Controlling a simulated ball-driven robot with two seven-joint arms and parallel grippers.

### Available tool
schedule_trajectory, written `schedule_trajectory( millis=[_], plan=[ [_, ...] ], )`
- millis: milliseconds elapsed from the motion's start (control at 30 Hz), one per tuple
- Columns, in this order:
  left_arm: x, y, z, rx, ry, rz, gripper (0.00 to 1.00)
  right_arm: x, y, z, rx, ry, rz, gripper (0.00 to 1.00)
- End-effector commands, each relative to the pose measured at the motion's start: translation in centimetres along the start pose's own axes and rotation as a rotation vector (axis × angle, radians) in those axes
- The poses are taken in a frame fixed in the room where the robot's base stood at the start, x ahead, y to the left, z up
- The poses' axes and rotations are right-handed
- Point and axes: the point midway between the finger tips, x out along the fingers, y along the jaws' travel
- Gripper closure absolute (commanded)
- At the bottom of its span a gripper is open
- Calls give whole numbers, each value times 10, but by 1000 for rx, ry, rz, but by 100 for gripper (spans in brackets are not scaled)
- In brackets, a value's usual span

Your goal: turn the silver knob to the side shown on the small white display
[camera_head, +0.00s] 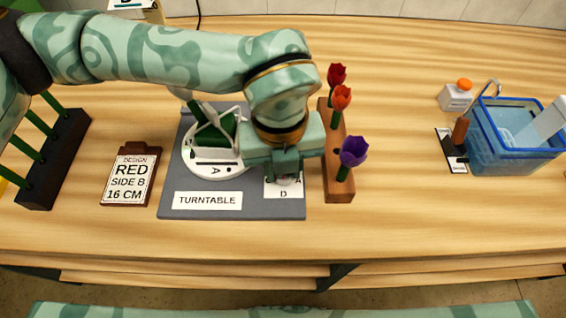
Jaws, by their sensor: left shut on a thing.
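My left gripper (284,174) reaches down over the front right of the grey turntable base (185,211). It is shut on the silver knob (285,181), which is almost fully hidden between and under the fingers. A white lettered plate (283,194) lies around the knob. The knob's pointing direction cannot be told. The round white turntable (217,170) carries an "A" on its front edge and a green block in a white holder. I cannot make out a separate small white display. My right gripper is not in view.
A wooden block (340,186) with red and purple flowers stands close to the gripper's right. A dark stem rack (55,170) is left. A blue water tub (488,155) is right. The front table strip is clear.

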Motion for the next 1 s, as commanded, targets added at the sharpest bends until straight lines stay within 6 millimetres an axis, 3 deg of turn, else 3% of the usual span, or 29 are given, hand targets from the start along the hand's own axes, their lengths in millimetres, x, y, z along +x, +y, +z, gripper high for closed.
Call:
schedule_trajectory(
  millis=[167,200,267,533,667,1000],
  plan=[
    [-2,-1,2,-1,-7,-5,94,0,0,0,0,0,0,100],
    [-2,-1,2,0,-7,-5,60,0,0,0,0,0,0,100],
    [-2,-1,2,0,-6,-4,50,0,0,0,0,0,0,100],
    [-2,0,1,1,-3,-2,50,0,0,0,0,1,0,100],
    [-14,0,1,1,-4,-2,50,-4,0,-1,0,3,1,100],
    [-102,0,1,0,-9,-4,50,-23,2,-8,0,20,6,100]
  ],
)
